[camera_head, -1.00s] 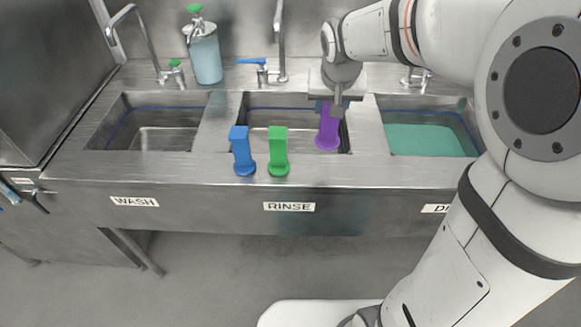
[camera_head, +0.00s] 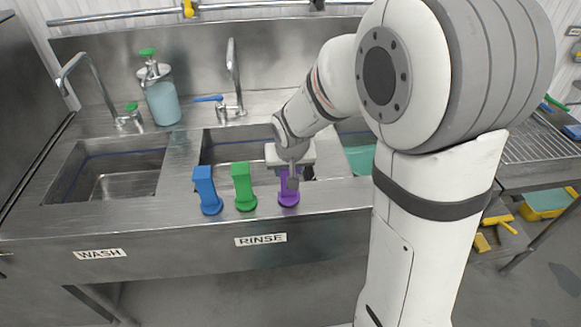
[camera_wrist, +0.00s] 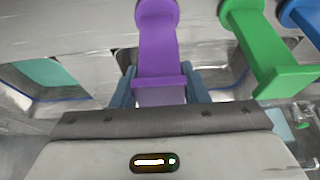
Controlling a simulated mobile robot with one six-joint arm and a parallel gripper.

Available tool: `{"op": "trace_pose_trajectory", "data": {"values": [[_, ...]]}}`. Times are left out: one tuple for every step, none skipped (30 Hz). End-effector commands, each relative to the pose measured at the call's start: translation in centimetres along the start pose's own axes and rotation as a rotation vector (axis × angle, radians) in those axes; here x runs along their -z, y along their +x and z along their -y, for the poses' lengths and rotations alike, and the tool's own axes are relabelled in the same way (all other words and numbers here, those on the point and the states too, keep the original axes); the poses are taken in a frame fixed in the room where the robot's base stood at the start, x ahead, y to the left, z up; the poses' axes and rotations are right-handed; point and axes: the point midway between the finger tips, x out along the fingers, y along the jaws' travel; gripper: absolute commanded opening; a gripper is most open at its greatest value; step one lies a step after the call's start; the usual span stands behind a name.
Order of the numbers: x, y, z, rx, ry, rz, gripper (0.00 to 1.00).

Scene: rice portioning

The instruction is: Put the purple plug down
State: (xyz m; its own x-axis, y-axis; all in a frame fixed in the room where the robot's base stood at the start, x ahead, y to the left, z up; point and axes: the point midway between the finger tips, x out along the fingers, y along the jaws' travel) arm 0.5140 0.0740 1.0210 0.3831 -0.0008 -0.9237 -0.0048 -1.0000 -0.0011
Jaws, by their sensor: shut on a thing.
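The purple plug (camera_head: 289,190) is upright at the front ledge of the rinse sink, to the right of the green plug (camera_head: 243,186) and the blue plug (camera_head: 206,190). My gripper (camera_head: 291,177) is shut on its upper end from above. In the wrist view the purple plug (camera_wrist: 160,50) sits between my two blue-grey fingers, with its round base away from the palm. The base appears at the ledge surface; I cannot tell whether it touches. The green plug (camera_wrist: 262,45) stands beside it, apart from my fingers.
The wash sink (camera_head: 110,172) is at the left and the rinse basin (camera_head: 225,146) lies behind the plugs. A soap dispenser (camera_head: 160,95) and faucets stand at the back. The green-filled basin (camera_head: 359,158) is partly hidden by my arm. The ledge left of the blue plug is clear.

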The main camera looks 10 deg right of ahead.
Motion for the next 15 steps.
{"op": "trace_pose_trajectory", "data": {"values": [[0.04, -0.03, 0.02, 0.000, 0.000, -0.001, 0.00], [0.03, -0.01, 0.02, 0.000, 0.000, -0.001, 0.00], [0.00, 0.08, 0.03, 0.000, -0.001, -0.001, 0.00], [-0.05, 0.18, 0.03, 0.000, -0.001, -0.001, 0.00], [-0.10, 0.29, 0.03, 0.000, -0.001, -0.001, 0.00], [-0.13, 0.32, 0.03, 0.000, -0.001, 0.000, 0.41], [-0.09, 0.22, 0.04, 0.000, -0.001, 0.000, 0.44], [-0.08, 0.20, 0.04, 0.000, -0.001, 0.000, 0.46], [-0.08, 0.20, 0.04, 0.000, -0.001, 0.000, 0.49], [-0.08, 0.20, 0.05, 0.000, -0.001, 0.000, 0.52], [-0.08, 0.20, 0.05, 0.000, -0.001, 0.000, 0.54], [-0.08, 0.19, 0.05, 0.000, -0.001, 0.000, 0.58], [-0.08, 0.19, 0.06, 0.000, -0.001, 0.000, 0.60], [-0.08, 0.19, 0.06, 0.000, -0.002, 0.000, 0.62], [-0.07, 0.19, 0.07, 0.000, -0.002, 0.000, 0.62]]}}
